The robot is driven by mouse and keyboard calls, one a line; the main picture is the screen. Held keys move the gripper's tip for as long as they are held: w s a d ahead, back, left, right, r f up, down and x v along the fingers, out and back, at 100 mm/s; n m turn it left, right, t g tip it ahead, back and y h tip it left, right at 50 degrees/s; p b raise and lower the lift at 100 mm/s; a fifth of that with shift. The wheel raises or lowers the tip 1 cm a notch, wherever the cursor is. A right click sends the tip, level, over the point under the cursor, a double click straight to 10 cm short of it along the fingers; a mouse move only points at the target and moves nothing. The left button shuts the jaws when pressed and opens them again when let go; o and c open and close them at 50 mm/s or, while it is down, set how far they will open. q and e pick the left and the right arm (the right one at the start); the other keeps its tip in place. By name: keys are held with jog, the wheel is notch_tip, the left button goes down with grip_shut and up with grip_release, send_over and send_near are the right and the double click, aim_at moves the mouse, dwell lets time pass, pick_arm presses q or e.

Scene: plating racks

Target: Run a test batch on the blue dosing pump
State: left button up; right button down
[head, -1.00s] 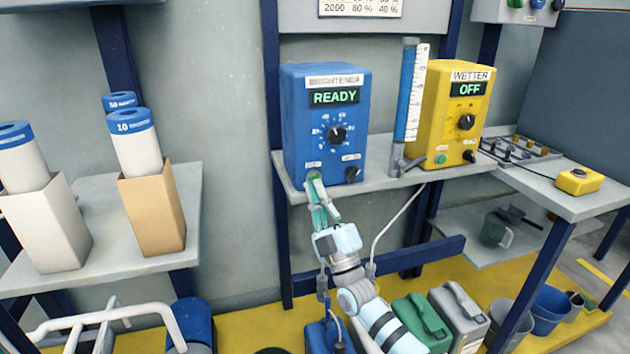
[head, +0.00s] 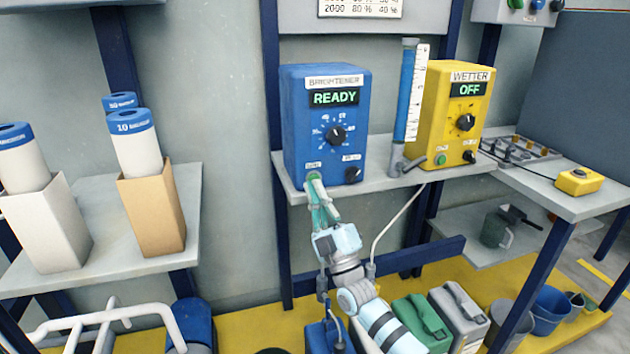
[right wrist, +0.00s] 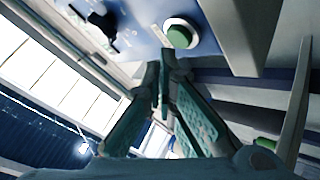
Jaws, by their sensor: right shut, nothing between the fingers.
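The blue dosing pump (head: 302,123), labelled BRIGHTENER, stands on the shelf at the centre. Its display (head: 335,97) reads READY. Below are a large black dial (head: 336,135), a small black knob (head: 352,175) and a green button (head: 313,177) at lower left. My right gripper (head: 317,190) is shut and empty, its fingertips at or just below the green button. In the right wrist view the green button (right wrist: 179,36) shows just beyond the closed fingertips (right wrist: 163,62); I cannot tell whether they touch it. My left gripper is not in view.
A yellow WETTER pump (head: 430,125) reading OFF stands to the right, behind a blue-filled measuring cylinder (head: 405,100). Filter cartridges in boxes (head: 155,215) stand on the left shelf. Canisters (head: 460,310) stand on the floor below.

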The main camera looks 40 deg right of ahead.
jog(key=shift+w+d, duration=0.1)
jog(key=shift+w, duration=0.25)
jog(key=shift+w+d+b, duration=0.15)
jog(key=shift+w+b, duration=0.2)
jog(key=shift+w, duration=0.1)
dwell(0.6)
jog(key=shift+y, duration=0.3)
jog(key=shift+s+a+p, duration=0.3)
jog(key=shift+s+p, duration=0.55)
jog(key=shift+p, duration=0.25)
